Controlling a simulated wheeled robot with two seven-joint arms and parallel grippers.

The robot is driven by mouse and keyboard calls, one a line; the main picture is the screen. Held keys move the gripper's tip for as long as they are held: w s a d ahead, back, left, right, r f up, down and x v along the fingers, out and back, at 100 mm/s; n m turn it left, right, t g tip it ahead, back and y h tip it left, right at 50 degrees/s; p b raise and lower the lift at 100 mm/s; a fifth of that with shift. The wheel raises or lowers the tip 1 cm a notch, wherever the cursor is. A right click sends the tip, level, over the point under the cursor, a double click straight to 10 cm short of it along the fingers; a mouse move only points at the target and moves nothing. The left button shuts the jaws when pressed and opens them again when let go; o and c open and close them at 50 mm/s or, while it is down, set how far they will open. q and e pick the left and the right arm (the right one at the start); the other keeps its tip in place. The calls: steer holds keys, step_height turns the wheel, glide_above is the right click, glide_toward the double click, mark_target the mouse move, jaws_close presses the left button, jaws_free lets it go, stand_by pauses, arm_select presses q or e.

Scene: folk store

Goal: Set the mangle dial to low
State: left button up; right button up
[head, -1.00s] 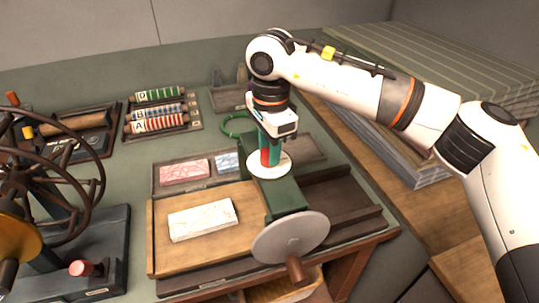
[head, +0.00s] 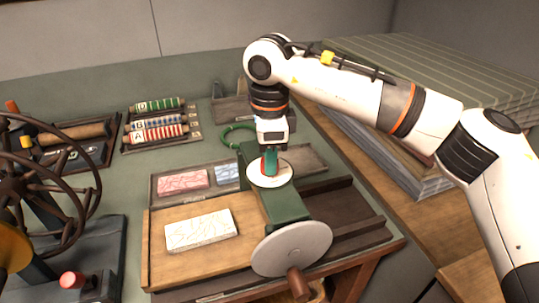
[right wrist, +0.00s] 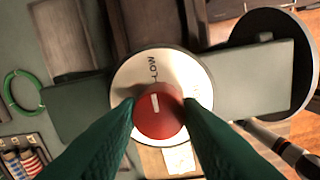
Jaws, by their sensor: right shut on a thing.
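The mangle (head: 283,200) has a green body with a round white dial plate (head: 285,178) on top. In the right wrist view the plate (right wrist: 195,75) carries the word LOW and a short tick. The red dial knob (right wrist: 160,122) sits at its middle, and its white pointer mark is roughly in line with the LOW tick. My right gripper (head: 270,165) points down from above, its green fingers shut on the sides of the knob. The plate's lower part is hidden by the fingers in the wrist view. My left gripper is not in view.
The mangle's grey disc with a brown handle (head: 299,287) is at the front. A white block (head: 200,230) lies on the wooden board left of it. A rack of lettered rollers (head: 157,125) and a green ring (head: 237,135) are behind. A dark spoked wheel (head: 75,190) stands left.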

steer(key=shift+r, duration=0.1)
steer(key=o, duration=1)
steer(key=r, duration=1.2)
steer(key=shift+s+b, duration=0.25)
steer(key=shift+b, duration=0.1)
